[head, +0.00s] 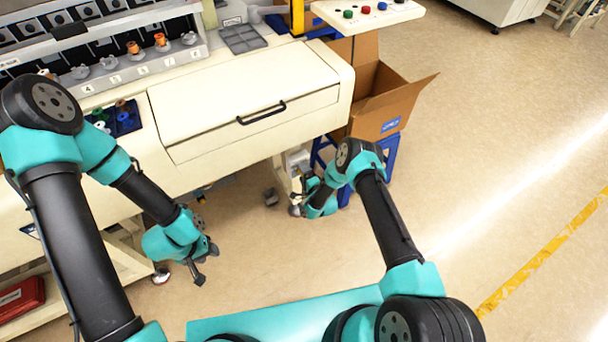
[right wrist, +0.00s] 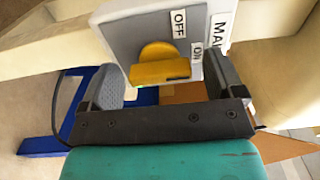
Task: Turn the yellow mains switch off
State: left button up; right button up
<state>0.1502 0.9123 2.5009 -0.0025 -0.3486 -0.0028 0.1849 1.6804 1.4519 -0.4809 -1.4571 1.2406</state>
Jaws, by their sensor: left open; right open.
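The yellow mains switch (right wrist: 160,66) is a round knob with a raised bar, on a grey box (right wrist: 127,37). In the right wrist view the bar lies almost level, its right end near the ON label (right wrist: 196,52). The OFF label (right wrist: 179,23) is above the knob. My right gripper (right wrist: 163,82) is open, with one finger on each side of the knob; I cannot tell whether either touches it. In the head view my right gripper (head: 303,195) is low by the machine's leg, hiding the switch. My left gripper (head: 203,264) is open and empty above the floor.
The cream machine body with a drawer (head: 230,105) stands above and left of the switch. A cardboard box (head: 385,100) on a blue stand (head: 391,150) is close behind my right arm. A button panel (head: 368,12) overhangs at the top. Floor to the right is clear.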

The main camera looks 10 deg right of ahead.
jog(key=c, duration=0.9)
jog(key=shift+n, duration=9)
